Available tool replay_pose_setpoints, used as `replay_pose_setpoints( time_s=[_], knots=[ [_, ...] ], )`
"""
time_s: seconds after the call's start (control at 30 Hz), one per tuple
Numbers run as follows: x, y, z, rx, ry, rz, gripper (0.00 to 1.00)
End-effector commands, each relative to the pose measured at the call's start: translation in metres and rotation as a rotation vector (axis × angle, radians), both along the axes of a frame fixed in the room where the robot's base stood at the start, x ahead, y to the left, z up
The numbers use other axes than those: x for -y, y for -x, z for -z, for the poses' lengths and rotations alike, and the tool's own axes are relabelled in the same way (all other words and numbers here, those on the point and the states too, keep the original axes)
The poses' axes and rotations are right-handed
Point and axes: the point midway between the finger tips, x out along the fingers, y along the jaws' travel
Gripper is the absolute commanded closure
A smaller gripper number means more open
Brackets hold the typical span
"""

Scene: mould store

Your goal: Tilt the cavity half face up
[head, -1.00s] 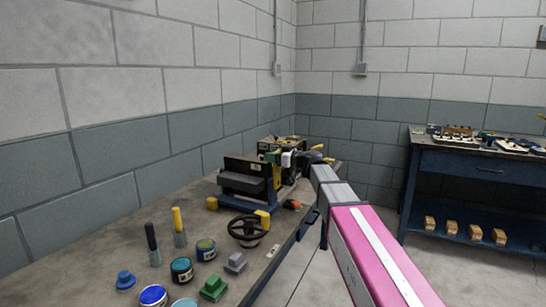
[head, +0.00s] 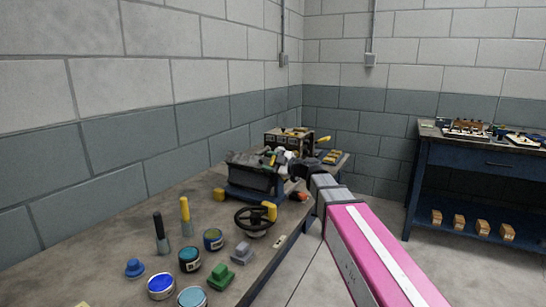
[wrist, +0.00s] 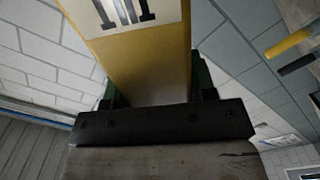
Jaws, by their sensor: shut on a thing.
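The cavity half (head: 255,174) is a dark block on the blue tilting stand at the far part of the bench in the head view. Where the bar joins the cavity half is not clear.
Tins, two handled tools and small blocks (head: 220,275) crowd the near bench (head: 110,262). A wooden-topped rack (head: 290,136) stands behind. A blue table (head: 470,170) is at right.

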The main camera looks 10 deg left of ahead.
Motion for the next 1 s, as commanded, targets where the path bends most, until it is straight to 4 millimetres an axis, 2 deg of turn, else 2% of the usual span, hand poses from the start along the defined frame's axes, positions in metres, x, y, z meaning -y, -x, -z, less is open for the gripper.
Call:
replay_pose_setpoints(
  time_s=[0.2,0.5,1.0],
  knots=[
    [-0.004,0.016,0.021,0.181,0.067,-0.001,0.92],
    [-0.009,0.026,0.043,0.377,0.137,-0.002,0.92],
    [-0.01,0.029,0.057,0.492,0.18,-0.002,0.92]
  ],
)
